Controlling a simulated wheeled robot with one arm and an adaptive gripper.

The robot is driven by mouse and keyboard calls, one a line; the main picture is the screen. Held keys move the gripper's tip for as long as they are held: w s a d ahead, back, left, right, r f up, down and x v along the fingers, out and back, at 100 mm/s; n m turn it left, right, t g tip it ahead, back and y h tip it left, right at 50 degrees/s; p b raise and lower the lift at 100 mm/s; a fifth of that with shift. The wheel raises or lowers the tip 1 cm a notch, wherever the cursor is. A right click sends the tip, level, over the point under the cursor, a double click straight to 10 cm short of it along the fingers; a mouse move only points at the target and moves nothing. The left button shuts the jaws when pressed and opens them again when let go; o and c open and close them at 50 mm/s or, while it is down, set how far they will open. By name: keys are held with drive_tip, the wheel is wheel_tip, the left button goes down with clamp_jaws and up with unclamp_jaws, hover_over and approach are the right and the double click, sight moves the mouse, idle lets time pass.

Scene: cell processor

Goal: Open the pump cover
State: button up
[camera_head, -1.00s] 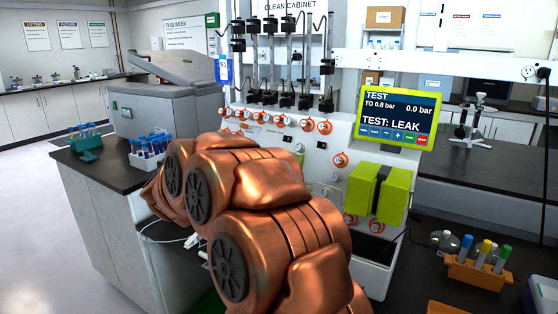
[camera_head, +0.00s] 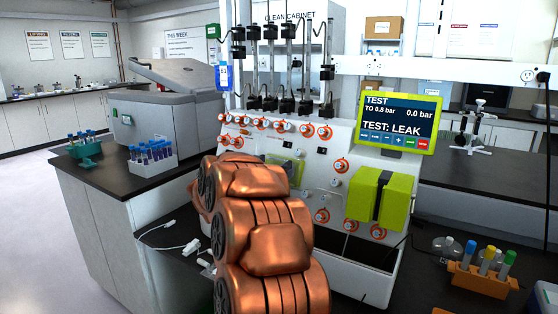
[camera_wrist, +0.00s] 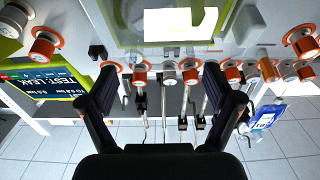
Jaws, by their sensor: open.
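A clear, lime-edged cover (camera_wrist: 180,22) spans the top middle of the wrist view, with a bright patch in it; it looks like the pump cover. In the head view my copper arm hides the gripper.
Orange-ringed knobs (camera_wrist: 140,74) line the panel around the fingers. Lime blocks (camera_head: 378,200) stand right of my arm, below the lime-framed screen (camera_head: 397,122). An orange tube rack (camera_head: 480,280) is at lower right. A white tube rack (camera_head: 153,160) stands at left.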

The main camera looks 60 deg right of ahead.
drive_tip(key=shift+d+r, duration=0.1)
drive_tip(key=shift+d, duration=1.3)
drive_tip(key=c, duration=1.5)
drive_tip(key=shift+o, duration=0.2)
